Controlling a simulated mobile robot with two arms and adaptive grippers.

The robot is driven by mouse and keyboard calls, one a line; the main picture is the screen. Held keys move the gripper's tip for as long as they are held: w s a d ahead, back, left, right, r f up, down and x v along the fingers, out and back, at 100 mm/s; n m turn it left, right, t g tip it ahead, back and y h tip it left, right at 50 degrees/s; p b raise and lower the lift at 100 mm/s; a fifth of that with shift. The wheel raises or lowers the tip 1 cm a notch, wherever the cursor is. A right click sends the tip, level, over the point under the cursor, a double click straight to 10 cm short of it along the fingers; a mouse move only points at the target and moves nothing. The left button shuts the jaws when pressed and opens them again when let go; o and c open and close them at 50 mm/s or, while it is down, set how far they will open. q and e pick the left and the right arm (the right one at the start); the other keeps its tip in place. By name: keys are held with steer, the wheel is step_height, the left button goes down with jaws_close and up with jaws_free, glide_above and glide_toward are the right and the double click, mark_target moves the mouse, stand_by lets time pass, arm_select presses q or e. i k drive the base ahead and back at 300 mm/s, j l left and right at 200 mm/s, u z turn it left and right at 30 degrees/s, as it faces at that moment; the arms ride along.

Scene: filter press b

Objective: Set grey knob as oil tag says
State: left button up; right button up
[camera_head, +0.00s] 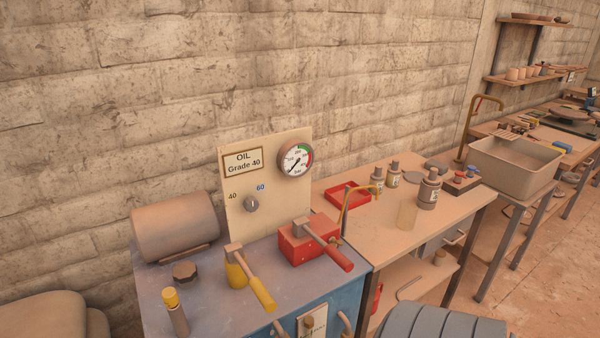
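The grey knob (251,204) is a small round knob on the upright cream panel (268,220). A yellow "40" (232,196) is printed to its upper left and a blue "60" (260,187) to its upper right. The knob is too small to tell which number it points at. The oil tag (242,162), above the knob, reads "OIL Grade 40". A round pressure gauge (295,160) sits at the panel's upper right. Neither of my grippers is in view.
In front of the panel, a yellow-handled lever (262,291) and a red block with a red-handled lever (301,244) stand on the blue-grey bench (210,299). A large brown cylinder (175,226) lies left of the panel. Bottles and a red tray (347,195) are on the right table.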

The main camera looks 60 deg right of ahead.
mark_target(250, 204)
steer(key=z, duration=1.6)
